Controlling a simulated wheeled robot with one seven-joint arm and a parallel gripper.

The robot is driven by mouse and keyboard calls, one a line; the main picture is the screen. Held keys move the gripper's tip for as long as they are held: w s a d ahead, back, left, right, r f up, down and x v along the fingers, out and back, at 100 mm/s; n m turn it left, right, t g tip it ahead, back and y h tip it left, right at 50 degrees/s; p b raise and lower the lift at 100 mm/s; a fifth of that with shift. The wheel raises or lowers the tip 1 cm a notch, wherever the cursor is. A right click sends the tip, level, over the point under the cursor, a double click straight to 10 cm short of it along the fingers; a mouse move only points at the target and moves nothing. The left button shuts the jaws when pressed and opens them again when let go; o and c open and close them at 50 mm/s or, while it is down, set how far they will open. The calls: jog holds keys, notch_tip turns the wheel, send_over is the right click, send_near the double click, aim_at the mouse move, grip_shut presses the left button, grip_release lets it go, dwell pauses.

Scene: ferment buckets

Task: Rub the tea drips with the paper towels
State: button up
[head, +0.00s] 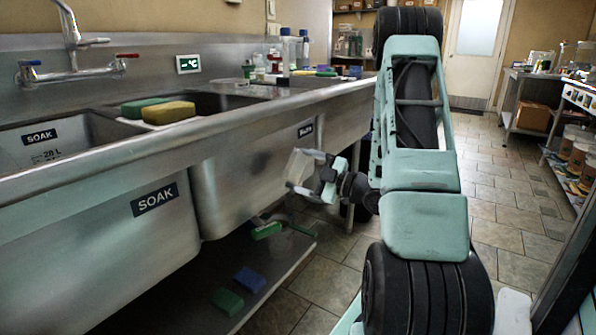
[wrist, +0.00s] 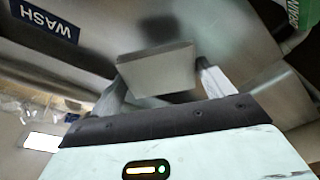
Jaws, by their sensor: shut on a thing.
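My gripper (head: 318,178) is beside the front of the steel sink unit, below its rim. It is shut on a pale, boxy thing (head: 298,168), which looks like the paper towels, though its texture is too unclear to be sure. In the wrist view the gripper (wrist: 160,92) has a finger on either side of this grey-white piece (wrist: 157,70). The steel sink front lies behind it there, and I cannot tell whether the two touch. I cannot make out any tea drips in either view.
The sink unit (head: 140,248) runs along the left, with green and yellow sponges (head: 168,113) on it. A lower shelf (head: 285,262) holds a green brush (head: 267,230), a blue sponge (head: 249,280) and a green sponge (head: 228,301). Tiled floor (head: 500,225) is open at right.

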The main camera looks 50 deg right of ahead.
jog(key=shift+v, duration=1.55)
jog(key=shift+a+r, duration=0.1)
jog(key=shift+a, duration=0.1)
